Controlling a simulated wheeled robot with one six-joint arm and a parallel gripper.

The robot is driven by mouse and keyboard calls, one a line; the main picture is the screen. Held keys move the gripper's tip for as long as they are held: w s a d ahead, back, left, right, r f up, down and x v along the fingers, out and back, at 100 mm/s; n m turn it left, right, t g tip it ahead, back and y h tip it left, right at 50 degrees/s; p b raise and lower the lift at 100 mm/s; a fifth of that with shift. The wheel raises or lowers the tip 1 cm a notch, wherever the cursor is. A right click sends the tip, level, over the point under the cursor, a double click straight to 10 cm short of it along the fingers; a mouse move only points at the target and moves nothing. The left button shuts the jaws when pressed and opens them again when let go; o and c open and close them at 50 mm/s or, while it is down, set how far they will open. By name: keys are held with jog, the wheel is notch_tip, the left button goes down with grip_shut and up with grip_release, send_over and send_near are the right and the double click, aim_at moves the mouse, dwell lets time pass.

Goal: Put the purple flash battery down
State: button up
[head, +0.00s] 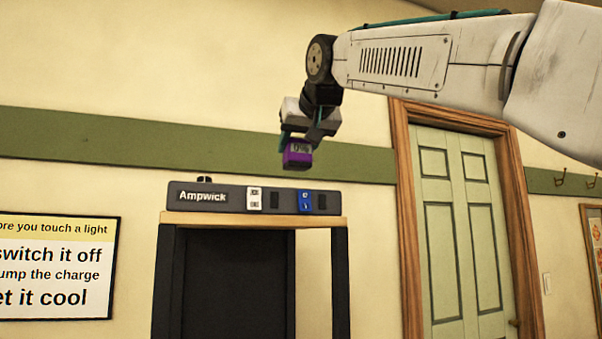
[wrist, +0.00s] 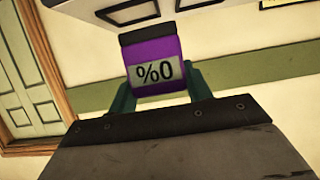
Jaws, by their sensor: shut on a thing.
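The purple flash battery (head: 297,154) has a dark cap and a pale label reading 0%. It also shows in the wrist view (wrist: 156,52), where the label appears upside down. My gripper (head: 300,138) points down and is shut on the battery, with a teal finger on each side of it in the wrist view (wrist: 160,82). The battery is in the air above the dark Ampwick charger (head: 229,198), with a gap below it. The charger's front carries a white block, a blue block and dark slots; its top face is hidden from the head view.
The charger rests on a wooden-topped stand (head: 255,219) with dark legs. A sign (head: 58,268) hangs on the wall at the left. A green door (head: 460,220) in a brown frame stands at the right. The air around the battery looks clear.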

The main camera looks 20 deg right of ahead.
aim_at(312, 146)
jog(key=w, duration=0.1)
jog(key=w+d, duration=0.1)
jog(key=w, duration=0.1)
jog(key=w+d, duration=0.1)
jog(key=w, duration=0.1)
jog(key=shift+w+f, duration=0.15)
jog(key=shift+f, duration=0.1)
jog(key=shift+w+d+f, duration=0.15)
jog(key=shift+w+f, duration=0.05)
jog(key=shift+f, duration=0.7)
jog(key=shift+w+d+f, duration=0.1)
jog(key=shift+w+f, duration=0.05)
jog(key=shift+f, duration=0.75)
jog(key=o, duration=1.2)
jog(key=shift+f, duration=0.1)
jog(key=v, duration=1.2)
